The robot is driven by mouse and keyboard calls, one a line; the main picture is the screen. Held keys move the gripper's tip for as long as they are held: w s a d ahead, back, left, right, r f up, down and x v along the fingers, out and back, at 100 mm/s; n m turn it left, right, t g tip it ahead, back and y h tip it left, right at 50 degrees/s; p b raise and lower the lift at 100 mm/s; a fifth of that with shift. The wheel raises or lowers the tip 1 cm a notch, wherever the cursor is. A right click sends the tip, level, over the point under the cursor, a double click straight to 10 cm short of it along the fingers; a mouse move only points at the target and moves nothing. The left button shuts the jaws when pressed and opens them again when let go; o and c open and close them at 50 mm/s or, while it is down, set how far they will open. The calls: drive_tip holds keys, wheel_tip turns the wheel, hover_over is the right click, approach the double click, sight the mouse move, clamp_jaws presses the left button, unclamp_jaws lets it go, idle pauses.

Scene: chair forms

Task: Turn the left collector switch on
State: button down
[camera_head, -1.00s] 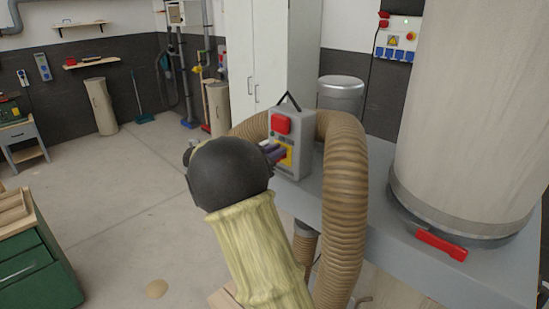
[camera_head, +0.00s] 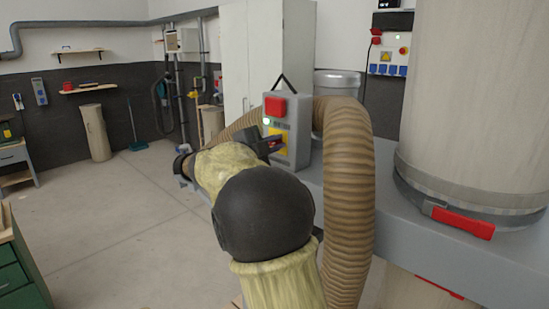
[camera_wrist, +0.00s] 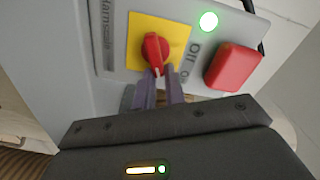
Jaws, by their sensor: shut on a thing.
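The collector switch box is a grey panel (camera_head: 301,128) in the head view, with a red button (camera_head: 274,106) on top and a yellow plate below. In the wrist view, the red rotary knob (camera_wrist: 153,48) sits on the yellow plate (camera_wrist: 176,36), its handle roughly upright in the picture. A pale green lamp (camera_wrist: 208,21) is lit beside the red button (camera_wrist: 232,66). My gripper (camera_wrist: 162,72) is shut on the knob's near end, one finger on each side. In the head view my gripper (camera_head: 275,146) reaches the box from the left, hiding part of the plate.
A ribbed brown hose (camera_head: 347,200) arches close to the right of the box. The large pale collector bag (camera_head: 470,100) and grey base (camera_head: 405,225) stand right. A white cabinet (camera_head: 270,50) is behind. Floor (camera_head: 110,220) at left is clear.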

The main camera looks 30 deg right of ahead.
drive_tip(key=m+b, duration=0.1)
drive_tip(key=b, duration=0.1)
drive_tip(key=f+m+b, duration=0.1)
drive_tip(key=m+b, duration=0.2)
drive_tip(key=shift+w+a+f+m+b, duration=0.15)
drive_tip(key=shift+a+f+m+b, duration=0.15)
drive_tip(key=shift+m+b, duration=0.1)
drive_tip(key=shift+r, duration=0.2)
